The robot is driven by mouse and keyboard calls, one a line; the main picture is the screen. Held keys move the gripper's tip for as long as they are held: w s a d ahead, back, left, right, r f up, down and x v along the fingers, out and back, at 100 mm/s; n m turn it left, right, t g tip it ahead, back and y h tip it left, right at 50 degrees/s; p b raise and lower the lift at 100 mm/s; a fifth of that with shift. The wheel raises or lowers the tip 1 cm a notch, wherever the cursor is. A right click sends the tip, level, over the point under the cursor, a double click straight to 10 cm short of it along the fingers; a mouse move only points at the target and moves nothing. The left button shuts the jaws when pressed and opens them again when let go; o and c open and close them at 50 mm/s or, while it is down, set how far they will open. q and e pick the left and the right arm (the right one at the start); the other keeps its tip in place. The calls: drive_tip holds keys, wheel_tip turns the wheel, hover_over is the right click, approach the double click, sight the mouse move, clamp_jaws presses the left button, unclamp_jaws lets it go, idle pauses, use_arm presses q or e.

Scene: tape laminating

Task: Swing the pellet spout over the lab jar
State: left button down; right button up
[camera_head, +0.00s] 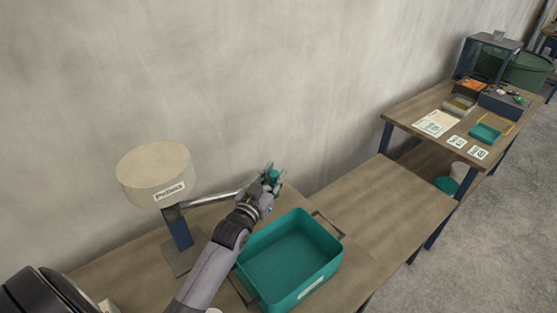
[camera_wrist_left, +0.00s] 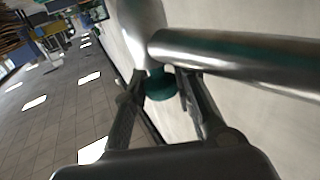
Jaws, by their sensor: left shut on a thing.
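The pellet hopper (camera_head: 150,180) is a cream drum labelled "Pellets" on a blue post. Its metal spout pipe (camera_head: 212,198) runs right from the post, and it crosses the left wrist view (camera_wrist_left: 240,62). My left gripper (camera_head: 271,181) is shut on the teal knob (camera_head: 272,175) at the spout's outer end. In the left wrist view the fingers (camera_wrist_left: 168,95) sit either side of the teal knob (camera_wrist_left: 159,86). I cannot make out the lab jar for certain. My right gripper is out of view.
A teal tray (camera_head: 325,278) with dark handles stands right of my left arm on the wooden bench (camera_head: 375,210). The bench right of the tray is clear. A farther table (camera_head: 402,107) holds papers, cards, small trays and boxes. The wall (camera_head: 250,80) is close behind the hopper.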

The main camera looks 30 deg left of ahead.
use_arm(q)
drive_tip(key=s+d+m+g+h+p, duration=0.1)
drive_tip(key=s+d+m+g+h, duration=0.4)
drive_tip(key=s+h, duration=0.5)
drive_tip(key=s+d+m+g+h+p, duration=0.2)
drive_tip(key=s+d+m+h, duration=0.3)
drive_tip(key=s, duration=0.9)
drive_tip(key=s+a+m+g+h+b, duration=0.1)
drive_tip(key=s+a+m+g, duration=0.5)
drive_tip(key=s, duration=0.5)
drive_tip(key=s+a+m+g+h+b, duration=0.1)
drive_tip(key=s+a+m+g+h, duration=0.1)
drive_tip(key=s+a+m+g, duration=0.5)
drive_tip(key=shift+s+a+r+g, duration=0.15)
drive_tip(key=shift+s+a+g, duration=1.9)
drive_tip(key=shift+s, duration=0.2)
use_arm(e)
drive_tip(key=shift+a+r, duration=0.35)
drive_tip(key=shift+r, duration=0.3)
